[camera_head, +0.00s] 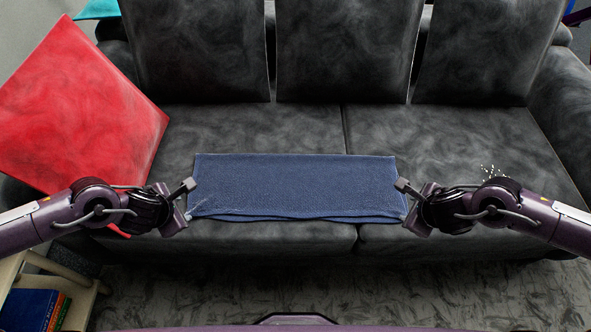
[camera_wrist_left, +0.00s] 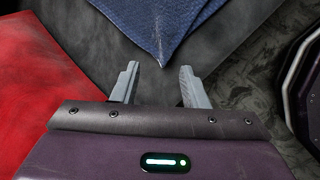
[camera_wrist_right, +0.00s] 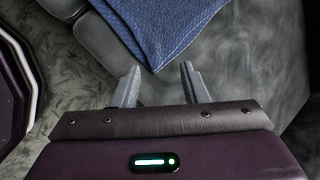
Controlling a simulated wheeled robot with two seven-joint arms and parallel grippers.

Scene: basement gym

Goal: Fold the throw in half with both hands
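The blue throw (camera_head: 295,185) lies flat on the sofa seat as a wide strip, with layered edges along its front side. My left gripper (camera_head: 187,201) is at the throw's left end, by its front left corner. In the left wrist view that throw corner (camera_wrist_left: 163,40) points between the tips of my open left fingers (camera_wrist_left: 158,82). My right gripper (camera_head: 404,203) is at the throw's right end. In the right wrist view the throw corner (camera_wrist_right: 155,50) points toward the gap between my open right fingers (camera_wrist_right: 159,82). Neither gripper holds the cloth.
The dark grey sofa (camera_head: 450,135) has several back cushions behind the throw. A red cushion (camera_head: 80,105) leans at the left, near my left arm. A small shelf with books (camera_head: 35,308) stands at the lower left. A grey rug (camera_head: 300,285) lies in front.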

